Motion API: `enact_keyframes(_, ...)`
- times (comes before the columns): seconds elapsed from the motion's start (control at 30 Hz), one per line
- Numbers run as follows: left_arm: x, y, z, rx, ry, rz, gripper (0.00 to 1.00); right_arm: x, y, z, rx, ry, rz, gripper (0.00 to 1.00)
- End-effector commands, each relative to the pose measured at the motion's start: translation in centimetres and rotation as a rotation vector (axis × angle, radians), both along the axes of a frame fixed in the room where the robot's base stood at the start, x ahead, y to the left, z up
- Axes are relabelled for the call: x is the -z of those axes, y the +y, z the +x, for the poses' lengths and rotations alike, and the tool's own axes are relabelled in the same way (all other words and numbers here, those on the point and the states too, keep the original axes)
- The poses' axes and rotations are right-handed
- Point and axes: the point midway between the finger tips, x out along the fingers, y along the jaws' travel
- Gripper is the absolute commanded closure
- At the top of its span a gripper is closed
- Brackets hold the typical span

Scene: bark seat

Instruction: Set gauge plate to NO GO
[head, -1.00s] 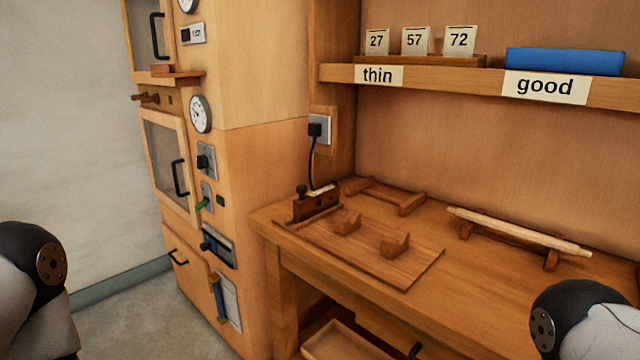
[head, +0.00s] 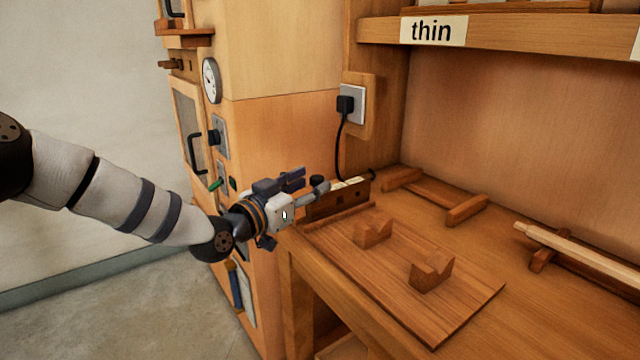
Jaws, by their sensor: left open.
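A small dark wooden block (head: 341,199) stands at the back left of the workbench, at the edge of a flat board. A pale strip with small dark marks lies along its top; I cannot read them. This looks like the gauge, but its plate's setting cannot be made out. My left gripper (head: 309,185) is open, just left of the block, with its fingers pointing right toward it. The gripper covers the block's left end, and a dark knob shows by the fingertips. Whether they touch is unclear. My right gripper is not in view.
The board (head: 455,318) carries two notched wooden blocks (head: 432,271). A pale rod (head: 570,243) rests on supports at right. A black cord hangs from the socket (head: 352,104) behind the gauge. A cabinet (head: 280,130) with a dial stands left; a "thin" shelf (head: 500,33) runs above.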

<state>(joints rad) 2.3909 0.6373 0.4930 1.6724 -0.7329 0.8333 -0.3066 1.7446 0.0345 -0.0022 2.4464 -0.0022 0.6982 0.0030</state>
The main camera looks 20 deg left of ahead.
Motion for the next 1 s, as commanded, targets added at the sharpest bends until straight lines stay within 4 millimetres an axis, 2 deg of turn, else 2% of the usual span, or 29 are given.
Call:
enact_keyframes(0.1, 0.3, -0.7, 1.8, 0.000, 0.002, 0.002, 0.56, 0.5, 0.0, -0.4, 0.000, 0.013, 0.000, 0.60)
enact_keyframes(0.2, 0.1, -1.0, 2.6, 0.001, 0.002, 0.000, 0.56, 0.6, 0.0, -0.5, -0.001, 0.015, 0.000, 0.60)
enact_keyframes(0.47, -0.1, -1.1, 2.8, 0.000, 0.000, -0.001, 0.56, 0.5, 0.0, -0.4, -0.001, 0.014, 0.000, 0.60)
enact_keyframes(0.67, 0.0, -1.0, 2.8, 0.000, 0.001, -0.001, 0.99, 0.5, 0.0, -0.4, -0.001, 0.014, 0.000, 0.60)
enact_keyframes(0.87, -0.1, -0.9, 2.6, 0.000, 0.001, -0.001, 1.00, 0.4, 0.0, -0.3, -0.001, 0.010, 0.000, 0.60)
enact_keyframes(1.0, -0.8, 0.4, 0.8, -0.001, -0.004, 0.001, 1.00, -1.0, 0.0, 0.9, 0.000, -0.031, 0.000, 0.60)
